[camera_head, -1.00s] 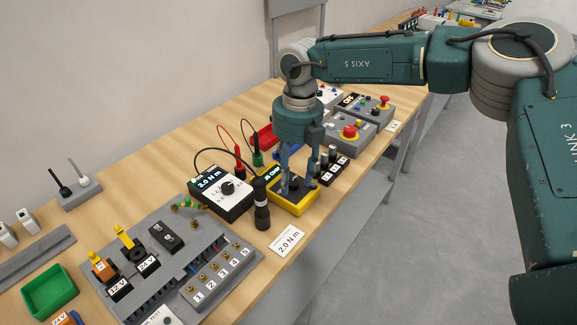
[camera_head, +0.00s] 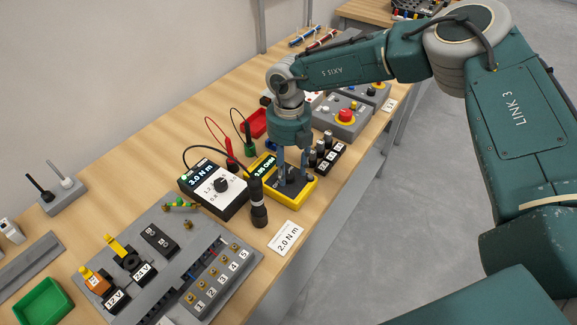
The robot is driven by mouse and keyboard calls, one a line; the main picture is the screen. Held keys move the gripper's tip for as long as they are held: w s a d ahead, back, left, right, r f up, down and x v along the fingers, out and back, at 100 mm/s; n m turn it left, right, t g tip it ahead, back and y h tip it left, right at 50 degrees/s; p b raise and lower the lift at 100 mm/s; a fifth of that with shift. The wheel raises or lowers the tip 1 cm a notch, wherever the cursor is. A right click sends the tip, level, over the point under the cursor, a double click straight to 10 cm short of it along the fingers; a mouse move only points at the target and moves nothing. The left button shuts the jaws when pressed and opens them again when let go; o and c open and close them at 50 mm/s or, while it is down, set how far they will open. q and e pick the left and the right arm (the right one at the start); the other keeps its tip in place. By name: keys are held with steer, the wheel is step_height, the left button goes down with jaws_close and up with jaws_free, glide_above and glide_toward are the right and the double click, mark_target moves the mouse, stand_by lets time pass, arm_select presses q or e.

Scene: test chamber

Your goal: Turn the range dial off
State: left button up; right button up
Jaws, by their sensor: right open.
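A yellow multimeter (camera_head: 301,194) lies on the bench, its lit display (camera_head: 263,168) at the upper left showing an Ohm reading. My right gripper (camera_head: 292,179) points down over the meter's dark face, open, with its fingers apart around the dial area. The range dial is mostly hidden by the fingers, so its setting and any contact cannot be made out. My left gripper is not in view.
A black and white meter (camera_head: 216,189) with its own knob and a black cylindrical tool (camera_head: 258,207) stand close left. A row of dark posts (camera_head: 322,155) and a grey box with a red button (camera_head: 344,117) are right and behind. A label card (camera_head: 287,238) lies in front.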

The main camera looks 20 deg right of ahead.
steer(key=shift+s+f, duration=0.1)
steer(key=shift+f, duration=0.6)
steer(key=shift+c, duration=1.3)
jaws_close()
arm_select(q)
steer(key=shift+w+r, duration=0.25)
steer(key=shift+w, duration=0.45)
